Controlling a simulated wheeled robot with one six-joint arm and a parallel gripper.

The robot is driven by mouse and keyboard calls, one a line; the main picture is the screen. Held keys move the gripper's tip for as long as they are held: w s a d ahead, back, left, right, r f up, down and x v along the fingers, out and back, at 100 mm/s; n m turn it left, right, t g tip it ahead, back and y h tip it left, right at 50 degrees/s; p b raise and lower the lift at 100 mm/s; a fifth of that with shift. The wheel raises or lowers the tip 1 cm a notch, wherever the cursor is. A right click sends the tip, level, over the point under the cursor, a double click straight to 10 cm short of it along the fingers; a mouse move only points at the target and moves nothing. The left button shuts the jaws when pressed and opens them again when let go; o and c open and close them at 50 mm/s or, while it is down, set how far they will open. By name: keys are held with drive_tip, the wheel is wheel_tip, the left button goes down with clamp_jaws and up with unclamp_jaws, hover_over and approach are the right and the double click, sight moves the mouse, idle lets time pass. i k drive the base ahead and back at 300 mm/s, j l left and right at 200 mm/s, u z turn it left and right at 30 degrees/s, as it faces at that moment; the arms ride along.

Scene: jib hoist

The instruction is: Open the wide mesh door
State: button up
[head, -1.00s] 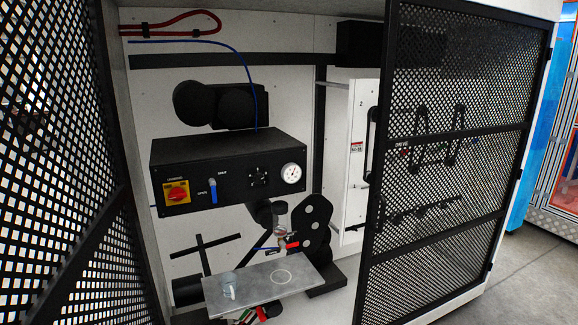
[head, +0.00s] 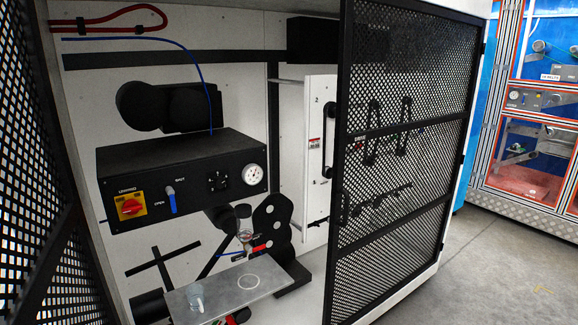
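Two black-framed mesh doors show in the head view. The left mesh door (head: 30,150) stands swung out close to the camera, cut off by the left edge. The right mesh door (head: 405,125) has its frame divided into three panels and covers the right part of the white cabinet, with hinges along its right side. I cannot tell from this view which is the wide one, nor whether the right door is fully shut. The cabinet's left part is uncovered. My gripper is not in view.
Inside the cabinet are a black control box (head: 180,175) with a red switch and gauge, a metal plate (head: 228,287) bearing a clear cup (head: 195,296), and a white panel (head: 318,150). A blue, orange-edged cabinet (head: 530,110) stands behind.

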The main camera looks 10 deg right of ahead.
sight(342, 138)
drive_tip(key=i+l+z, duration=0.1)
drive_tip(key=l, duration=0.3)
drive_tip(key=i+l, duration=0.2)
drive_tip(key=l, duration=0.2)
drive_tip(key=i+l+z, duration=0.15)
drive_tip(key=l, duration=0.2)
drive_tip(key=i+l, duration=0.2)
drive_tip(key=l, duration=0.2)
drive_tip(key=z, duration=0.05)
